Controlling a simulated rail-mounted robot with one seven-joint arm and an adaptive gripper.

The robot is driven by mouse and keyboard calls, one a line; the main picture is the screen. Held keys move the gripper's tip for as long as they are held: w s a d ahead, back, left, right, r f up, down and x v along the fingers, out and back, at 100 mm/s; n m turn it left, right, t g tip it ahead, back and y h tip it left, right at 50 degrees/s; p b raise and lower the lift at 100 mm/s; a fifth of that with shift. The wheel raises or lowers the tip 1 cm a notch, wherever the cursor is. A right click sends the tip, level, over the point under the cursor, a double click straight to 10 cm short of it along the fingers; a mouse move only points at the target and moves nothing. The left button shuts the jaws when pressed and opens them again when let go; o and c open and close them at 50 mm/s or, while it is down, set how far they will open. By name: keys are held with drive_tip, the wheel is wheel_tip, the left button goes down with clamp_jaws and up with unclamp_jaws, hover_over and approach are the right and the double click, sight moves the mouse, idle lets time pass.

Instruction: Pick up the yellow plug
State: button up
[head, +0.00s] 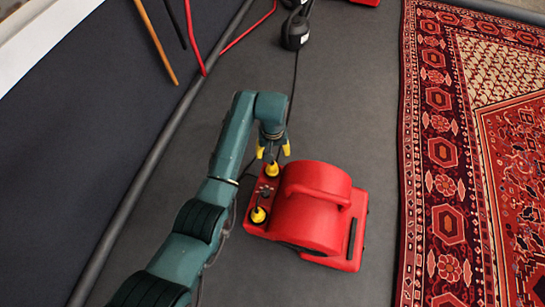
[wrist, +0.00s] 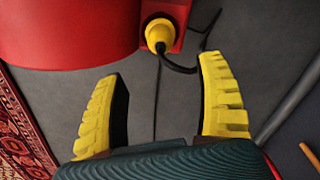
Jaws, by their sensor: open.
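Two yellow plug-like pieces sit on the red machine's control end in the head view: an upper one (head: 272,170) and a lower one (head: 258,215). My gripper (head: 273,151) is just above the upper piece in that picture, its yellow fingers apart. In the wrist view one yellow plug (wrist: 160,34) stands on a red surface with a black cable running from it. It lies beyond the fingertips of my gripper (wrist: 163,72), roughly between them in the picture. Nothing is between the fingers. I cannot tell the height gap.
The red blower-like machine (head: 312,207) stands on the grey floor (head: 350,80). A patterned red rug (head: 445,180) lies at right. A black object (head: 295,33) with a cable is at the top. Poles (head: 157,42) lean at upper left.

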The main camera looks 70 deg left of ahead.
sight(273, 162)
wheel_tip(273, 162, down, 7)
drive_tip(key=b, duration=0.2)
drive_tip(key=shift+r+b, duration=0.15)
drive_tip(key=shift+b, duration=0.15)
drive_tip(key=f+b, duration=0.2)
drive_tip(key=f, duration=0.1)
drive_tip(key=f+b, duration=0.1)
drive_tip(key=f, duration=0.1)
drive_tip(key=shift+s+d+f+b, duration=0.15)
drive_tip(key=shift+s+d+b, duration=0.1)
drive_tip(key=shift+b, duration=0.15)
drive_tip(key=shift+w, duration=0.1)
clamp_jaws()
